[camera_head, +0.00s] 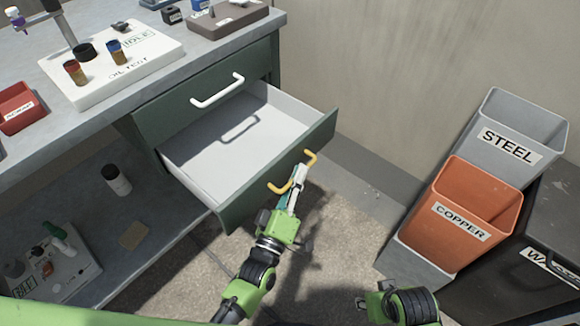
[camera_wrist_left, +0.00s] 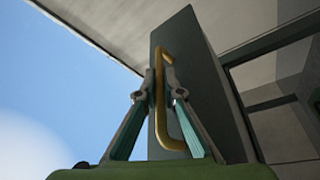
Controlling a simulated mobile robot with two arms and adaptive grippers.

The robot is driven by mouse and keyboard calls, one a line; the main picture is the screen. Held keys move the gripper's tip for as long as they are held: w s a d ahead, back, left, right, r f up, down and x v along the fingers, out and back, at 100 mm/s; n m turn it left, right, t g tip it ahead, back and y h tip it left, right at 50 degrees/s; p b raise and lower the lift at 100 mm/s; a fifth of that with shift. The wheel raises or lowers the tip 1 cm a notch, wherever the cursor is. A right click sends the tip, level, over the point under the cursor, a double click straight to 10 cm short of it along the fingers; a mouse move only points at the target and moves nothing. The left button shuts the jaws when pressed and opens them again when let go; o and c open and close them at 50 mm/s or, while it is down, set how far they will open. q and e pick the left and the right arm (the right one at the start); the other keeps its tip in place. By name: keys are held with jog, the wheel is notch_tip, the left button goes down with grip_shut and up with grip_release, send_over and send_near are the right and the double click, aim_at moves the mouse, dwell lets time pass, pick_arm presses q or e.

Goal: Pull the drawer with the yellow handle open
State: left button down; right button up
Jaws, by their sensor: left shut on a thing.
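The drawer (camera_head: 232,150) with the yellow handle (camera_head: 279,188) is the lower one under the bench. It stands well out of the cabinet and its pale inside looks empty. My left gripper (camera_head: 298,176) is at the yellow handle on the drawer's dark green front. In the left wrist view the two fingers (camera_wrist_left: 160,85) are shut on the yellow handle (camera_wrist_left: 162,112), one on each side of the bar. Part of the handle is hidden by the gripper in the head view.
Above is a closed drawer with a white handle (camera_head: 217,90). On the bench are an oil test board (camera_head: 120,75), a red bin (camera_head: 20,108) and a brown tray (camera_head: 229,18). Orange copper (camera_head: 460,213) and grey steel (camera_head: 513,135) bins stand right. Floor is clear below the drawer.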

pick_arm(q)
jog(key=shift+s+d, duration=0.1)
jog(key=c, duration=2.2)
grip_release()
jog(key=shift+o, duration=0.2)
jog(key=v, duration=1.2)
jog(key=shift+f, duration=0.1)
